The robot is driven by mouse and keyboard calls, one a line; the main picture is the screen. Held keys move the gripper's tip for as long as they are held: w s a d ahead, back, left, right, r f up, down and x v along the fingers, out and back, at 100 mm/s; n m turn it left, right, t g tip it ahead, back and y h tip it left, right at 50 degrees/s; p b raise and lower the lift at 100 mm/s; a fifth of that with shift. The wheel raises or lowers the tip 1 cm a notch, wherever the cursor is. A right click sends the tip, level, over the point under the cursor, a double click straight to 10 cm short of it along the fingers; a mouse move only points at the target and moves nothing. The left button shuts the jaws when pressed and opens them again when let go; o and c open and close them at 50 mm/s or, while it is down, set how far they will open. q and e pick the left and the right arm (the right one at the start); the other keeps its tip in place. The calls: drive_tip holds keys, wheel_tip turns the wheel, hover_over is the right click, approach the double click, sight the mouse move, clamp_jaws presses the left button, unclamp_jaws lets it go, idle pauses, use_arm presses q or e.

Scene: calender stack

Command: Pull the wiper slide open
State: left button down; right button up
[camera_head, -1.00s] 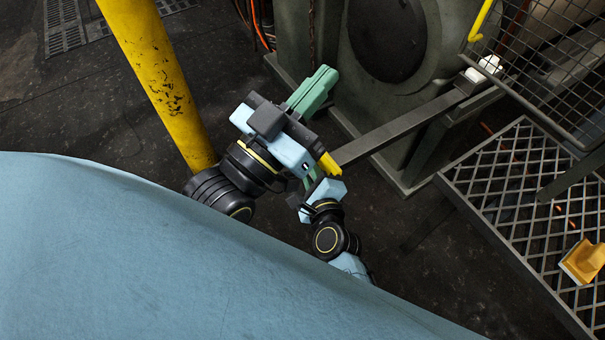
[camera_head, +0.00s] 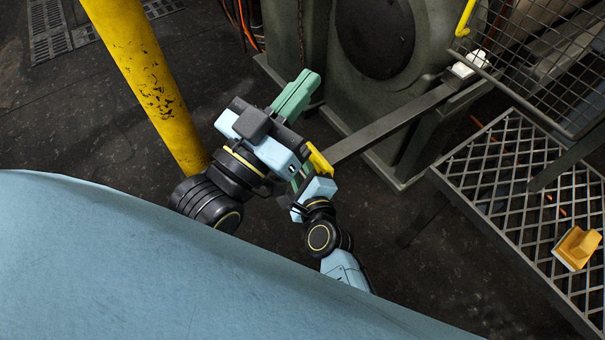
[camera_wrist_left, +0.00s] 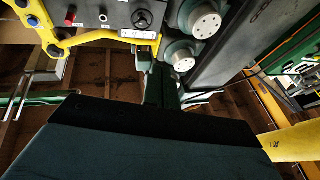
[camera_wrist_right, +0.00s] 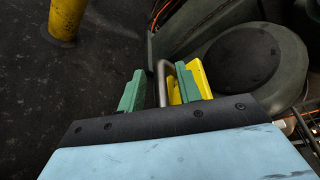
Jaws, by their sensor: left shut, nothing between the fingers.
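The wiper slide (camera_head: 395,125) is a long grey bar running from the machine toward my grippers, with a yellow plate (camera_head: 319,160) at its near end. In the right wrist view, a bent steel handle (camera_wrist_right: 162,82) stands beside the yellow plate (camera_wrist_right: 187,82). My right gripper (camera_wrist_right: 164,88) has its green fingers on either side of this handle, with gaps showing. It is partly hidden in the head view. My left gripper (camera_head: 297,95) is shut and empty, up and left of the yellow plate.
The large grey machine housing (camera_head: 425,60) stands behind the slide. A yellow post (camera_head: 150,85) rises left of my left arm. A grated platform (camera_head: 500,180) at right carries a yellow-orange block (camera_head: 577,248). A wire mesh guard (camera_head: 540,50) hangs above it. Dark floor lies between.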

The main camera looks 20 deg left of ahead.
drive_tip(key=shift+s+d, duration=0.1)
